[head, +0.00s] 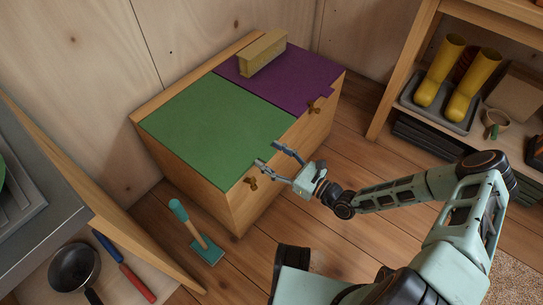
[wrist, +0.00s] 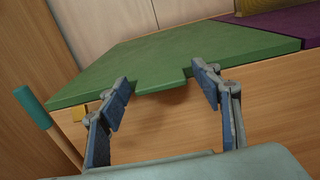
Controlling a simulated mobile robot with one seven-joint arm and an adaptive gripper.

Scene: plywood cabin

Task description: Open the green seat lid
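The green seat lid (head: 215,122) lies closed and flat on the left part of a wooden bench box (head: 225,195). In the wrist view the green lid (wrist: 190,50) shows a small tab (wrist: 160,82) jutting from its front edge. My gripper (head: 268,155) is open and empty at that front edge. In the wrist view my gripper's fingers (wrist: 160,82) stand apart on either side of the tab; I cannot tell whether they touch the lid.
A purple lid (head: 295,85) adjoins the green one, with a yellowish block (head: 263,52) on it. A shelf with yellow boots (head: 440,70) is at right. The green lid's top is clear.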

